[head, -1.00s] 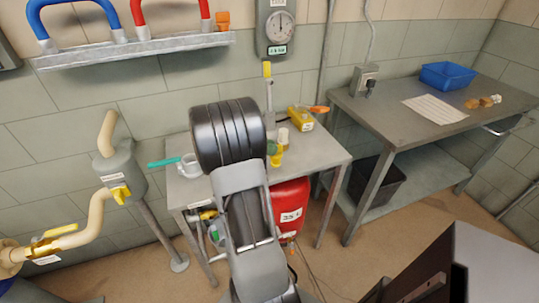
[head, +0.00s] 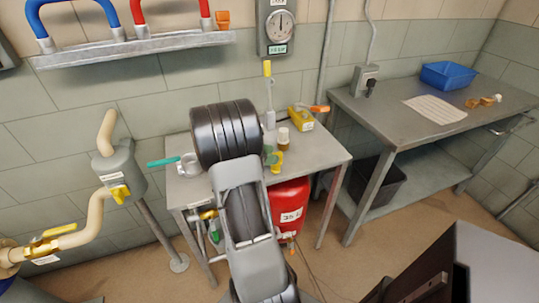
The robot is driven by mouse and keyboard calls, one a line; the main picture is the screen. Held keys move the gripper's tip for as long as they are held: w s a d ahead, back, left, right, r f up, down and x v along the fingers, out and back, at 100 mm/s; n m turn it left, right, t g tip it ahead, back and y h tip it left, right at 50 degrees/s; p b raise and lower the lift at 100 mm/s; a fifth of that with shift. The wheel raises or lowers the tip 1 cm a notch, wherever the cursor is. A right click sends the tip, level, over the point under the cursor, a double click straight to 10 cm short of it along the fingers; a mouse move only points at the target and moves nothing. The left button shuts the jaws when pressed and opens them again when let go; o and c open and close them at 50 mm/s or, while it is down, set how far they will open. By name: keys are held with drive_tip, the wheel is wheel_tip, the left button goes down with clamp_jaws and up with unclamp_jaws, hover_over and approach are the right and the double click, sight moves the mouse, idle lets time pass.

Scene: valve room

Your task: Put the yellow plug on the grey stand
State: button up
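A small yellow piece (head: 276,161), which may be the yellow plug, shows on the grey table just right of my arm's black joint. A green piece beside it is partly hidden by my arm. I cannot clearly pick out the grey stand; it may be behind my arm.
A workbench (head: 375,113) stands right.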

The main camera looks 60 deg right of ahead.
drive_tip(key=shift+r, duration=0.25)
drive_tip(key=shift+w+a+r, duration=0.15)
drive_tip(key=shift+w+a, duration=0.05)
drive_tip(key=v, duration=1.1)
drive_tip(key=s+a+m+t+y, duration=0.2)
drive_tip(key=a+m+t+y, duration=0.3)
drive_tip(key=a, duration=0.9)
drive_tip(key=s+a+m+t+y, duration=0.2)
drive_tip(key=a+m+t+y, duration=0.3)
drive_tip(key=a, duration=0.9)
drive_tip(key=shift+s+a+m+t+y+p, duration=0.4)
drive_tip(key=shift+t+y, duration=0.1)
drive_tip(key=shift+y, duration=0.1)
drive_tip(key=shift+r, duration=0.2)
